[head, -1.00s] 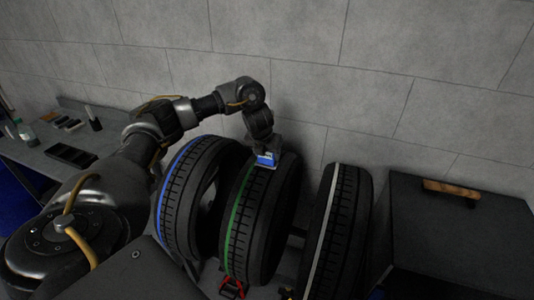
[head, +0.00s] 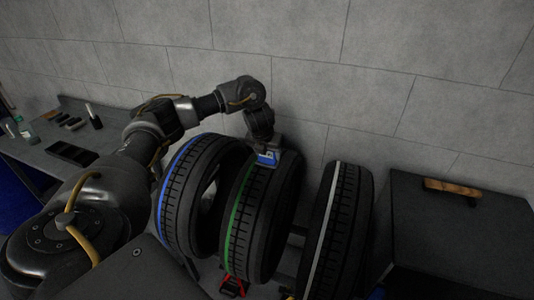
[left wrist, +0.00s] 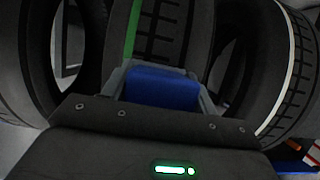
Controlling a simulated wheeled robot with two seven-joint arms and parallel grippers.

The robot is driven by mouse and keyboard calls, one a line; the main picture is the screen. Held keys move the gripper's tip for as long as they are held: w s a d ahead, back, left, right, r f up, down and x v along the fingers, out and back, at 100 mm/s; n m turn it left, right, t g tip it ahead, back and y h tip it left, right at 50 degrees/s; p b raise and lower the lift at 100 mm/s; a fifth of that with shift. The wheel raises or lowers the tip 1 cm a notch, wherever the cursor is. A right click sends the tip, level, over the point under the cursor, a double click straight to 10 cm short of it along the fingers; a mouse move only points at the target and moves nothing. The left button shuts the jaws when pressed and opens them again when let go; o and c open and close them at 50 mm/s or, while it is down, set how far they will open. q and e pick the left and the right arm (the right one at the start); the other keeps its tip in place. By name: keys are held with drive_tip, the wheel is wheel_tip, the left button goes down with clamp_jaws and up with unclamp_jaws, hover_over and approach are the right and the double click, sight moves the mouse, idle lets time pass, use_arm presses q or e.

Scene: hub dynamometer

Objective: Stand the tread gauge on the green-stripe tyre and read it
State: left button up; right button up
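The green-stripe tyre (head: 248,230) stands upright in the middle of the row, and its green stripe also shows in the left wrist view (left wrist: 133,28). The tread gauge (head: 266,158), a small blue block, is at the top of this tyre. My left gripper (head: 264,150) is shut on it from above. In the left wrist view the blue gauge (left wrist: 160,87) sits between the grey fingers, over the tread right of the stripe. I cannot tell whether its foot touches the tread, and its readout is not visible. My right gripper is not in view.
A blue-stripe tyre (head: 188,190) stands close on the left, a white-stripe tyre (head: 337,230) on the right. A dark cabinet (head: 460,235) with a wooden-handled item (head: 452,187) is further right. A bench (head: 40,158) with small items is at left. The wall is close behind.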

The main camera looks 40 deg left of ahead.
use_arm(q)
drive_tip(key=o, duration=0.5)
drive_tip(key=p+v, duration=0.2)
drive_tip(key=v, duration=0.8)
drive_tip(key=shift+s+d+r+p, duration=0.1)
drive_tip(key=shift+r+p, duration=0.2)
drive_tip(key=shift+p, duration=0.1)
idle(0.3)
